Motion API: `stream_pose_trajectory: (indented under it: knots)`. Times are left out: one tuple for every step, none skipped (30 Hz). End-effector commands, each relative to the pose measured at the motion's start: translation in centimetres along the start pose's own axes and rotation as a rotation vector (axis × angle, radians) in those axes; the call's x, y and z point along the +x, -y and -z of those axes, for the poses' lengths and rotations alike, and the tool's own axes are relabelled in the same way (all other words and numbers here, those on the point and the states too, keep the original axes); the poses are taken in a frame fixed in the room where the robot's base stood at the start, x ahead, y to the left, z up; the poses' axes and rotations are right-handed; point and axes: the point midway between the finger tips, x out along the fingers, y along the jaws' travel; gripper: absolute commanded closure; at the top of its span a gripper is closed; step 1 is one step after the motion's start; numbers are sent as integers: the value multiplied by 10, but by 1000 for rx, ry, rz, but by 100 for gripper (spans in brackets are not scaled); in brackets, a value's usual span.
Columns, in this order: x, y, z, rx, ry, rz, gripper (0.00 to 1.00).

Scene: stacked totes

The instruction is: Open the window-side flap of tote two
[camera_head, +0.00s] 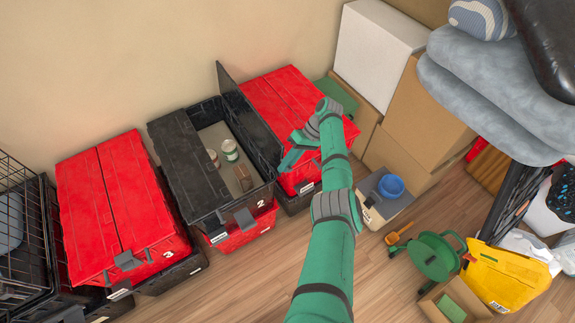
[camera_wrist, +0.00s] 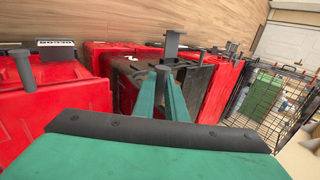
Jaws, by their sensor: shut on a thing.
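Tote two (camera_head: 228,222) is a black-lidded tote on a red one, marked 2. Its left flap (camera_head: 180,165) lies shut over the left half. Its right flap (camera_head: 245,112) stands raised, roughly upright, along the right side. The tote's inside shows between them. My gripper (camera_head: 286,166) is at the front end of the raised flap, shut on its edge; the exact contact is partly hidden. In the wrist view my gripper's green fingers (camera_wrist: 163,72) close together in front of the black tote. No window shows, so I cannot tell which side faces one.
Cans (camera_head: 230,150) and a brown block (camera_head: 243,178) sit inside tote two. A red-lidded tote (camera_head: 285,95) stands close right, under my gripper; red tote three (camera_head: 110,200) stands left. Cardboard boxes (camera_head: 420,115) are farther right. Floor (camera_head: 270,270) in front is clear.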

Motion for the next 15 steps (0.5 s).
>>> stream_pose_trajectory:
  knots:
    - [8,-3,-3,8,8,0,100]
    - [8,-3,-3,8,8,0,100]
    - [8,-3,-3,8,8,0,100]
    - [8,-3,-3,8,8,0,100]
    - [8,-3,-3,8,8,0,100]
    - [8,-3,-3,8,8,0,100]
    - [8,-3,-3,8,8,0,100]
    - [8,-3,-3,8,8,0,100]
    - [8,-3,-3,9,8,0,79]
    - [8,-2,-3,8,8,1,72]
    - [8,-2,-3,8,7,1,70]
    - [7,-2,-2,7,6,1,70]
    - [6,-2,-2,6,6,1,70]
    - [5,-2,-2,6,5,1,70]
    - [5,-1,-2,5,4,1,70]
